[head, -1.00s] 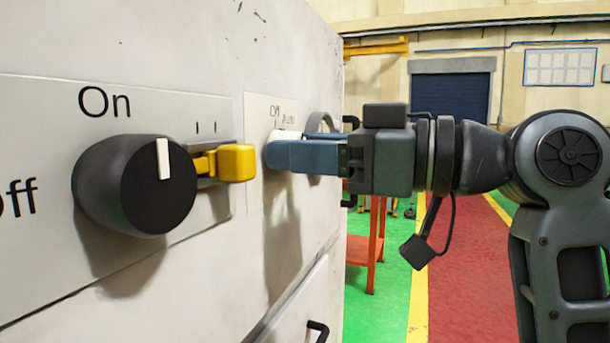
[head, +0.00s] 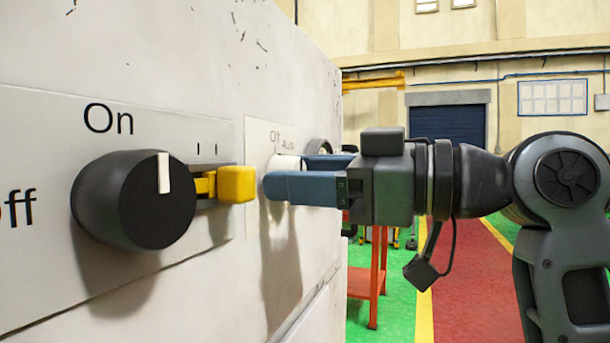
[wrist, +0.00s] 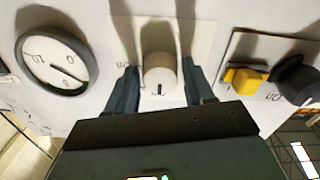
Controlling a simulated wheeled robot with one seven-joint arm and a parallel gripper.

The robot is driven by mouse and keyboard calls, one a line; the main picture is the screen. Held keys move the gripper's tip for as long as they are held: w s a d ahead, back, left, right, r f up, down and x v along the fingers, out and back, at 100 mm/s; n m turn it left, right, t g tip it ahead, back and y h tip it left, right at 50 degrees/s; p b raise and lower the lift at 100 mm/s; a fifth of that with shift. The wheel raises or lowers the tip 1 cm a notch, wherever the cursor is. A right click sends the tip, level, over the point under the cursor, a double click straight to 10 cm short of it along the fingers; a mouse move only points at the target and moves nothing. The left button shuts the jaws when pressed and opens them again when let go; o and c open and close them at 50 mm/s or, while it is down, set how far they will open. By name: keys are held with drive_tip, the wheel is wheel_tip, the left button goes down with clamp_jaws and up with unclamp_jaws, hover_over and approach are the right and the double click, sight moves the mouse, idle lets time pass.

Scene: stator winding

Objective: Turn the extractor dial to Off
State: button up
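A white dial (head: 284,163) sticks out from a pale panel marked with partly readable "Off" and "Auto" labels. In the wrist view the white dial (wrist: 159,72) stands between my two blue fingers, with a dark pointer mark on its face. My gripper (head: 295,175) reaches the panel from the right, one finger on each side of the dial. In the wrist view my gripper (wrist: 160,88) is open, with narrow gaps between the fingers and the dial. The near finger partly hides the dial in the head view.
A large black knob (head: 135,200) with "On" and "Off" labels sits left of the dial, beside a yellow switch (head: 235,184) close to my near finger. A round gauge (wrist: 55,60) is on the dial's other side. A red stand (head: 368,280) is behind.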

drive_tip(key=shift+o, duration=1.1)
drive_tip(key=shift+d, duration=0.15)
drive_tip(key=v, duration=0.7)
drive_tip(key=shift+s+d, duration=0.15)
drive_tip(key=shift+d, duration=0.05)
